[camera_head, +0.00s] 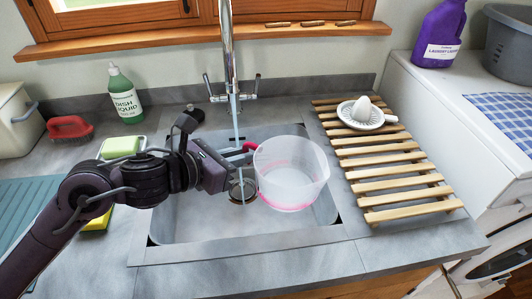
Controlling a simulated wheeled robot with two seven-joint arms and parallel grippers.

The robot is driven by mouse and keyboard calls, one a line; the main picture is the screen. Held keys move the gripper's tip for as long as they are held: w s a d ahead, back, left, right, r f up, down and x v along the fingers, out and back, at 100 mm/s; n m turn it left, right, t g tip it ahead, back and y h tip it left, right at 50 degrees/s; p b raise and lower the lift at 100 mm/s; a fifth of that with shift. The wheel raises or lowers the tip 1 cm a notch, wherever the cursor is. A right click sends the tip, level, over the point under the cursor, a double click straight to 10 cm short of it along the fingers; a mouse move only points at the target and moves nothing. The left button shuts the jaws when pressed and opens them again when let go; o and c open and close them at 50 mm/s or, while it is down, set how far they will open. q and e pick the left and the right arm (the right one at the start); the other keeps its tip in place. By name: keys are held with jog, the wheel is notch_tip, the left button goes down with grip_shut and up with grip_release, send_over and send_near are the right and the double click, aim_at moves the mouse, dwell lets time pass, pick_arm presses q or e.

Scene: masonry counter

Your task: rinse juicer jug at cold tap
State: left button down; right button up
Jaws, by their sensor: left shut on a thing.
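The translucent juicer jug (291,172) is held over the grey sink basin (190,215), slightly tilted, with pink liquid or residue low inside. My left gripper (240,160) is shut on the jug's left side, where a red-pink part shows, probably its handle. The gripper hides the exact grip. The chrome tap (229,50) stands behind the sink, with two levers. A thin pale stream (237,125) runs down from its spout, left of the jug's mouth, passing by the gripper. I cannot tell which lever is cold. My right gripper is out of view.
A slatted wooden rack (385,178) right of the sink holds a white juicer cone (362,112). Behind left stand a green dish liquid bottle (125,95), a red brush (70,128) and a sponge (121,147). The front counter (270,265) is clear.

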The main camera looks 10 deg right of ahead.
aim_at(256, 156)
pick_arm(q)
jog(key=s+r+p, duration=0.1)
jog(key=s+r, duration=0.1)
jog(key=s+d+r, duration=0.1)
jog(key=s, duration=0.1)
jog(key=shift+s+r+p, duration=0.15)
jog(key=shift+r+p, duration=0.2)
jog(key=shift+p, duration=0.05)
jog(key=shift+s+r, duration=0.2)
jog(key=shift+s, duration=0.15)
